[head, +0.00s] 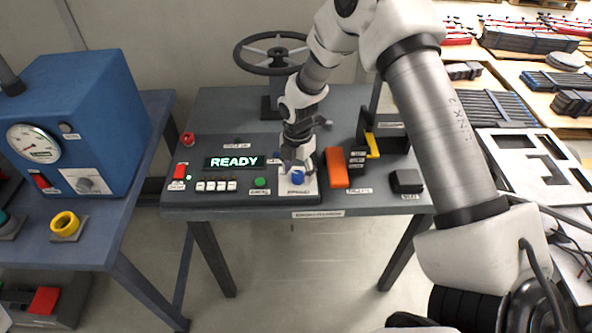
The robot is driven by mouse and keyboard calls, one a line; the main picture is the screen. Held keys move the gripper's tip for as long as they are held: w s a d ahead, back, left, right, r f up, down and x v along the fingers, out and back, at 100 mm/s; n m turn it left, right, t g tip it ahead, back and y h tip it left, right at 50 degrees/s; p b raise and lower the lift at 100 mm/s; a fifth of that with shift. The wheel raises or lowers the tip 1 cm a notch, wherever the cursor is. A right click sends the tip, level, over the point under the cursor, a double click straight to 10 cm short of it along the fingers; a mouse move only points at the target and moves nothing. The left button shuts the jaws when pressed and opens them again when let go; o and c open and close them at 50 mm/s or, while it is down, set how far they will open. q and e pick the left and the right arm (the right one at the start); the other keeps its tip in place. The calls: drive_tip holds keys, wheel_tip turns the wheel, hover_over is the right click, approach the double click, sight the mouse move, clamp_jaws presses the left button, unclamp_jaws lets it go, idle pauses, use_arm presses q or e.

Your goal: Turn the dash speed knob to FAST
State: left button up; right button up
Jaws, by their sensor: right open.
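Whether the fingers touch the knob cannot be told. My left gripper is not in view.
Left of the knob are a green button (260,183), white keys (216,186) and a READY display (231,162). An orange block (336,168) stands close on the right, with a yellow lever (372,145) and black block (406,181) beyond. A steering wheel (273,53) rises behind.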

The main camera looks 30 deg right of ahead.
drive_tip(key=shift+w+f, duration=0.2)
drive_tip(key=shift+f, duration=0.35)
drive_tip(key=shift+s+r, duration=0.1)
drive_tip(key=shift+s, duration=0.05)
drive_tip(key=shift+s+r, duration=0.1)
drive_tip(key=shift+c, duration=1.1)
clamp_jaws()
